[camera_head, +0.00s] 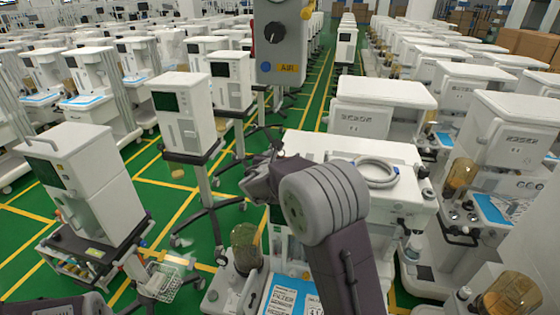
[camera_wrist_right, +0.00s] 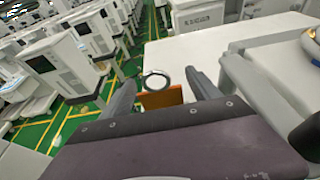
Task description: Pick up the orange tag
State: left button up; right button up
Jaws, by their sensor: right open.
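The orange tag (camera_wrist_right: 161,97) with a silver ring (camera_wrist_right: 156,80) at its top shows in the right wrist view, on or just above the white cart top (camera_wrist_right: 205,55); I cannot tell whether it touches it. My right gripper (camera_wrist_right: 161,80) is open, with one finger on each side of the tag and ring, and holds nothing. In the head view my right gripper (camera_head: 264,160) reaches over the left edge of the white cart top (camera_head: 330,147). The tag is hidden there, probably behind my arm. My left gripper is not in view.
A grey panel (camera_head: 280,40) marked AIR hangs at the top centre. A coiled pale hose (camera_head: 376,173) lies on the cart top. White machines (camera_head: 182,110) stand to the left, and more carts (camera_head: 380,105) behind and right. Green floor (camera_head: 150,195) is open to the left.

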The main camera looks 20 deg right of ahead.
jog(key=shift+w+d+f, duration=0.15)
jog(key=shift+d+f, duration=0.05)
jog(key=shift+d, duration=0.05)
jog(key=c, duration=1.4)
jog(key=shift+a+r, duration=0.1)
notch_tip(320, 180, up, 3)
jog(key=shift+r+b, duration=0.2)
jog(key=shift+b, duration=0.4)
jog(key=s+a+b, duration=0.6)
jog(key=s+a, duration=0.4)
jog(key=s, duration=0.4)
jog(key=shift+s+a, duration=0.25)
jog(key=shift+a, duration=0.15)
